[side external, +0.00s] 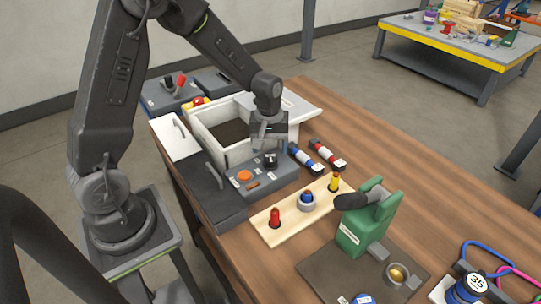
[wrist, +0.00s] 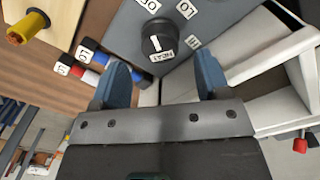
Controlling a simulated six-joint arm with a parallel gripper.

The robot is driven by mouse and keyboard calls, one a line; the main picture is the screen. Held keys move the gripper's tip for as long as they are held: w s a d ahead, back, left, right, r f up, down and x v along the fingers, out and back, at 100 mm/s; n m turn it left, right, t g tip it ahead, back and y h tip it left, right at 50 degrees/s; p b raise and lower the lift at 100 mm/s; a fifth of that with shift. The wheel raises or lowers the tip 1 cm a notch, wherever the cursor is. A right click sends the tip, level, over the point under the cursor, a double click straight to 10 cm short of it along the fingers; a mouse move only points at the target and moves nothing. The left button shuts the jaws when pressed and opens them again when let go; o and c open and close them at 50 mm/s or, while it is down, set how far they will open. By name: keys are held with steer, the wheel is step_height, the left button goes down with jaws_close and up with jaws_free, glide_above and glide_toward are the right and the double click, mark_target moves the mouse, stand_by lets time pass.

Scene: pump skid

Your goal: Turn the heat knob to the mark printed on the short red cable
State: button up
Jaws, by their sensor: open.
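The heat knob (wrist: 157,45) is black with a white pointer line and a HEAT label. In the side view the knob (side external: 271,161) is on the grey box just below my gripper (side external: 268,140). My gripper (wrist: 162,65) is open and empty, its blue fingers apart, with the knob ahead between them. A red cable piece (side external: 325,153) with white tags lies right of the box, beside a blue one (side external: 305,158). Their tags show in the wrist view, too small to read surely.
An orange button (side external: 244,175) is on the same box. A white open bin (side external: 205,135) stands behind it. A wooden board (side external: 290,218) with red, blue and yellow pegs and a green press (side external: 362,225) stand in front.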

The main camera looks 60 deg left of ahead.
mark_target(271, 157)
steer(key=shift+f, duration=1.9)
steer(key=shift+c, duration=0.4)
steer(key=c, duration=0.8)
steer(key=shift+c, duration=0.2)
steer(key=shift+m, duration=0.4)
steer(key=m, duration=1)
steer(key=shift+m, duration=0.4)
